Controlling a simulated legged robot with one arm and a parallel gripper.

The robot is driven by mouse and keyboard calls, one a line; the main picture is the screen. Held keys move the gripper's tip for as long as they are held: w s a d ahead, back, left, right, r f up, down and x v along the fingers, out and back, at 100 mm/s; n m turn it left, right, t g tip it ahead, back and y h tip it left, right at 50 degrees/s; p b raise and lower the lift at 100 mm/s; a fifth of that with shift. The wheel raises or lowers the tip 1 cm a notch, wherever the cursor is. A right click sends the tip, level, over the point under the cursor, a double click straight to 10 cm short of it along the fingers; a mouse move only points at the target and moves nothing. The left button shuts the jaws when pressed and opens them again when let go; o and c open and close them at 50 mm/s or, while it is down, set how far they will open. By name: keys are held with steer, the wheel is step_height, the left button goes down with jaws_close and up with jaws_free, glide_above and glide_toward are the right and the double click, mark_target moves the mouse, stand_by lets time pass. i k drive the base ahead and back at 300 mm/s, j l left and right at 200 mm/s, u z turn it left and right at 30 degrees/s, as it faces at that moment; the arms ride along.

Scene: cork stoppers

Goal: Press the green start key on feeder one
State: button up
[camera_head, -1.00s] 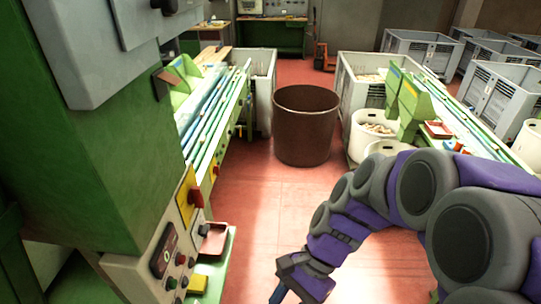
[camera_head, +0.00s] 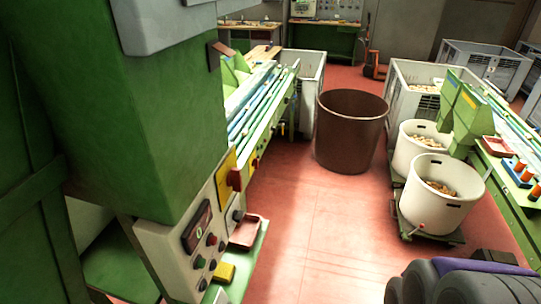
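A green machine (camera_head: 130,120) fills the left side, close to me. Its pale control panel (camera_head: 170,250) faces right and carries a dark display (camera_head: 197,226) and several small round buttons. One button, low on the left of the group, looks dark green (camera_head: 199,262); a reddish one (camera_head: 211,239) sits above it. They are small, and I cannot read any label or feeder number. My arm shows only as grey and purple links at the bottom right. My gripper is outside the picture, and nothing of mine touches the panel.
A red knob (camera_head: 235,179) on a yellow plate (camera_head: 226,170) sits above the panel. A red tray (camera_head: 246,232) and a yellow block (camera_head: 224,272) are beside it. A brown bin (camera_head: 350,130) stands ahead. White buckets (camera_head: 440,205) stand right. Red floor between is clear.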

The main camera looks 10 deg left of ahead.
mark_target(201, 263)
steer(key=u, duration=1.6)
